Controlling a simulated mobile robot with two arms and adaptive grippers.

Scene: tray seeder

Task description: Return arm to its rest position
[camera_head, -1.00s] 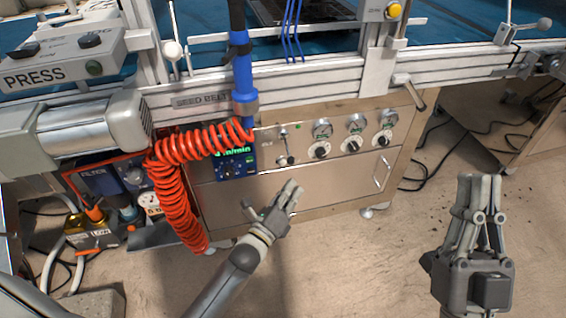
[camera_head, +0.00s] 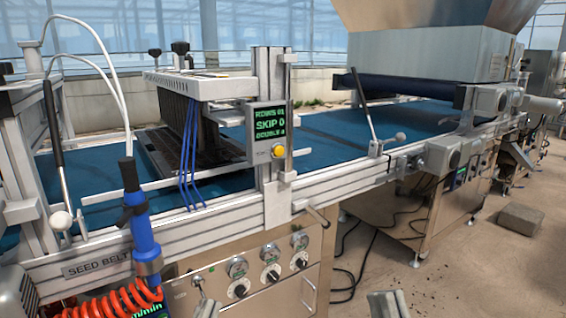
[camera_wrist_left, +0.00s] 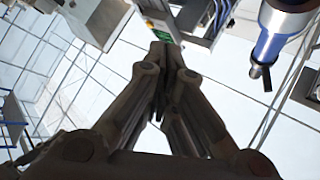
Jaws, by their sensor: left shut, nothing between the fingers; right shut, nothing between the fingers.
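My left gripper (camera_wrist_left: 165,55) shows in the left wrist view, its dark fingers drawn together at the tips with nothing between them. In the head view only the fingertips of my right gripper (camera_head: 388,304) show at the bottom edge, close together and empty. The rest of both arms is hidden below that frame.
The seeder's long aluminium rail (camera_head: 225,222) and blue belt (camera_head: 235,175) cross the head view. A blue wand (camera_head: 145,240) with a red coiled hose (camera_head: 112,302) hangs at the front left. A crank handle (camera_head: 318,216) juts out above open floor (camera_head: 420,290) on the right.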

